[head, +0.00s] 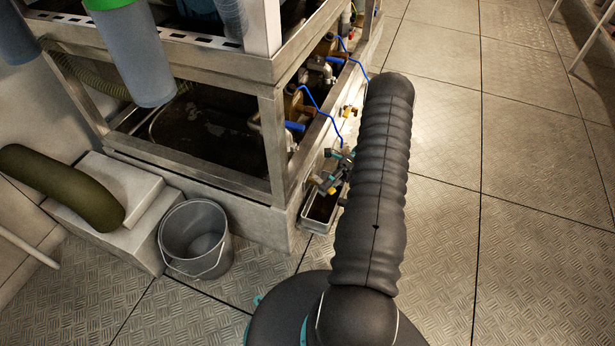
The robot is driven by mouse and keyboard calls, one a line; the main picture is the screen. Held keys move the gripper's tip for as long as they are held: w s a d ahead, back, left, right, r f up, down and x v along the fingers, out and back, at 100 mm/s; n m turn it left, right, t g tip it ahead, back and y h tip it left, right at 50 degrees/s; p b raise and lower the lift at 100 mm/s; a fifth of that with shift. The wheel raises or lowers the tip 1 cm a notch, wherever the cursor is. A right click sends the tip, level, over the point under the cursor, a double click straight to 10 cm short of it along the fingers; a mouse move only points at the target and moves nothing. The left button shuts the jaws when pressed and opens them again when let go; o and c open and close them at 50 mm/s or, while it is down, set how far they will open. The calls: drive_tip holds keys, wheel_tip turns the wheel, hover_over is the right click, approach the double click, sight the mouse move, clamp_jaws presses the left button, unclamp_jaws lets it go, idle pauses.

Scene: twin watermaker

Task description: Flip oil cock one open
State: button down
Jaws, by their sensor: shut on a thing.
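A row of small brass and yellow oil cocks runs along the right side of the metal frame. One yellow oil cock (348,112) shows clear of my gripper, farther back. My gripper (330,178) is at a nearer cock, low on the frame's front right corner, above a small drip tray (320,210). Its jaws are shut on this cock's handle, which they and my arm largely hide. I cannot tell which way the handle is turned.
A grey bucket (196,240) stands on the floor left of the tray. The metal frame (190,170) holds pumps and blue-handled levers (318,105). A green hose (60,185) lies at the left. The tiled floor (520,130) at the right is clear.

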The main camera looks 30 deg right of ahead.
drive_tip(key=shift+d, duration=0.4)
drive_tip(key=c, duration=1.2)
unclamp_jaws()
drive_tip(key=shift+a, duration=0.1)
